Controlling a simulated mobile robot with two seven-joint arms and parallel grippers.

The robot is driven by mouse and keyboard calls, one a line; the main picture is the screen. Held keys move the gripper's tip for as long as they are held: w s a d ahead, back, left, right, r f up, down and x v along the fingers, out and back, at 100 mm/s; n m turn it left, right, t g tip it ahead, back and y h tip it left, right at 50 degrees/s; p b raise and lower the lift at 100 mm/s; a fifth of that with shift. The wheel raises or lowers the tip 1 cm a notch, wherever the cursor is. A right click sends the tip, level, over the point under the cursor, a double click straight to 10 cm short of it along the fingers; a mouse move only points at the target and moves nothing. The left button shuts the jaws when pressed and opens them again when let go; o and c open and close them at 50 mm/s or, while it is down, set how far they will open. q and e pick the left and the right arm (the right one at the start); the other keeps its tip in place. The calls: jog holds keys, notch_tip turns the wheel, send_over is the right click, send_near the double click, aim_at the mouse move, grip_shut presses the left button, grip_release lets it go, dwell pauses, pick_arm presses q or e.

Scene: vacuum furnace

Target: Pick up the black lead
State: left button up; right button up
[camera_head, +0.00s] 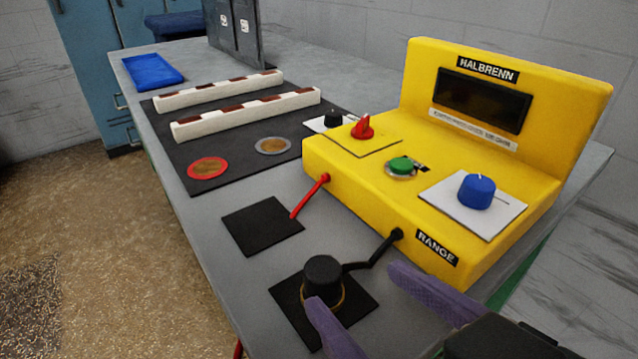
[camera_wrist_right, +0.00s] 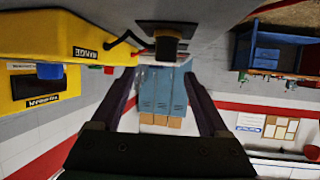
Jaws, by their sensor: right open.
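The black lead (camera_head: 322,278) has a dark round knob-like end with a thin gold ring, upright on a square black pad (camera_head: 360,303) at the table's front. Its short black cable runs to a socket on the front of the yellow HALBRENN box (camera_head: 345,188). My right gripper (camera_head: 354,287) is open, its purple fingers spread close to the lead's end. One fingertip overlaps the lead in the head view; contact cannot be told. In the right wrist view the lead (camera_wrist_right: 166,47) is just beyond the open, empty fingers. My left gripper is not in view.
A red lead (camera_head: 309,198) reaches from the box to another black pad (camera_head: 262,226) on the left. A dark mat (camera_head: 215,150) behind holds two white-and-brown bars and two round discs. A blue tray (camera_head: 151,71) is at the far left. The table's front edge is close.

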aim_at(311, 262)
jog(key=shift+w+a+f, duration=0.15)
jog(key=shift+a+f, duration=0.05)
jog(key=shift+f, duration=0.35)
jog(key=x, duration=0.4)
jog(key=shift+a+r+b, duration=0.1)
jog(key=shift+b, duration=0.3)
jog(key=x, duration=0.2)
jog(key=b+x, duration=0.1)
jog(key=x, duration=0.2)
jog(key=shift+a+f, duration=0.25)
jog(key=shift+a, duration=0.1)
jog(key=c, duration=0.8)
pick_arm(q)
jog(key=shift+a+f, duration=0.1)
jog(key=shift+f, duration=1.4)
pick_arm(e)
grip_shut()
